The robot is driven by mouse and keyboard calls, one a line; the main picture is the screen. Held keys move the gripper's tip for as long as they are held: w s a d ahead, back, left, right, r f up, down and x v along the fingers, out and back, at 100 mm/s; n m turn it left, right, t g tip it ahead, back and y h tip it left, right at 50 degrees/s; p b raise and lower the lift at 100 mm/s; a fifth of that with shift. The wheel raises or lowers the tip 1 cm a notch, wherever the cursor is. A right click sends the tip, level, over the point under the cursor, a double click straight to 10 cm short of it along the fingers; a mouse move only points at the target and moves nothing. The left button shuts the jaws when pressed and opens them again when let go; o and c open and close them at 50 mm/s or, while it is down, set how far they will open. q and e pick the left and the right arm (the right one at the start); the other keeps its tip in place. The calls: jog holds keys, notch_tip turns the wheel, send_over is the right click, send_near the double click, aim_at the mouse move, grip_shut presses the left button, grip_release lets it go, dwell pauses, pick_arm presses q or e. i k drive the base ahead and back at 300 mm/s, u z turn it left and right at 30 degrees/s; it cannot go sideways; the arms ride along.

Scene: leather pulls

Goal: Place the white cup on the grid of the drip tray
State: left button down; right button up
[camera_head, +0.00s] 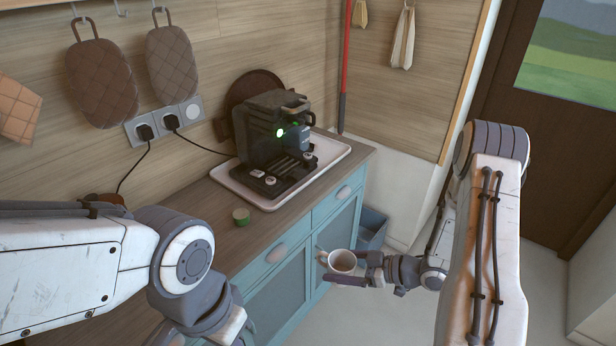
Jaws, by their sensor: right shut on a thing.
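The white cup (342,262) is upright in front of the blue cabinet, off the counter. My right gripper (348,279) comes in from the right and is shut on the cup; the exact contact of the fingers is small in view. The drip tray (283,179) is at the front of the dark coffee machine (268,128), on the counter, up and to the left of the cup. Its grid is dark, with small light round things on or near it. My left arm fills the lower left; its gripper is out of view.
The machine stands on a white tray (338,158) with a raised rim. A blue bin (371,228) is on the floor behind the cup. A power cord runs along the wall behind the counter.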

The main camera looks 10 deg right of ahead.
aim_at(279, 167)
jog(key=z, duration=0.4)
jog(key=k, duration=0.5)
jog(key=z, duration=1.15)
jog(key=i, duration=1.5)
jog(key=u, duration=0.95)
jog(key=i, duration=0.6)
jog(key=u, duration=0.75)
